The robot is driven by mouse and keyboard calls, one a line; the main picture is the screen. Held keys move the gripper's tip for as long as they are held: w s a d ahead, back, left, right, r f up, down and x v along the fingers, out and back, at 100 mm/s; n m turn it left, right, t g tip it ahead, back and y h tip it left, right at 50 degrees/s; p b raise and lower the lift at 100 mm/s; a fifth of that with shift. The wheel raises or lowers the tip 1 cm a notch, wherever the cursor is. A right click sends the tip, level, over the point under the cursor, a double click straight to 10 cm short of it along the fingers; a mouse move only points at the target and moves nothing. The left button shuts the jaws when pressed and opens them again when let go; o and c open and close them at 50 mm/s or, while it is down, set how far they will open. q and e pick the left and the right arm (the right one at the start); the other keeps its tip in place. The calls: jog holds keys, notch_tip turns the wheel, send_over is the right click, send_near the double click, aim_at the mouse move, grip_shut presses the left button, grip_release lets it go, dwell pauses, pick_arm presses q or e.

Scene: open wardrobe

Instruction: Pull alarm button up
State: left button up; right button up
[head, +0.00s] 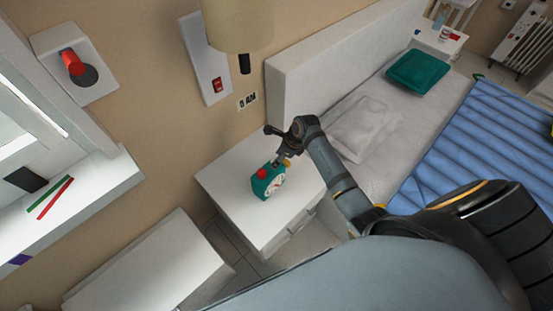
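A teal alarm clock (269,181) with a white round dial stands on the white bedside table (232,193). Its red button (262,173) is on top, at the left side of the clock in the picture. My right gripper (272,146) comes in from the right and is just above and behind the clock in the picture, close to its top. It does not cover the red button. The gripper is small and dark here, so I cannot tell how far its fingers are apart or whether it touches the clock. My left gripper is not in view.
A lamp (238,25) hangs over the table, near a wall panel with a red switch (217,86). The bed (395,120) is to the right. A white cabinet (150,265) and a windowsill (75,212) are at the left. The table's front left is clear.

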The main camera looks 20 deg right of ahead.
jog(key=shift+x, duration=0.8)
grip_shut()
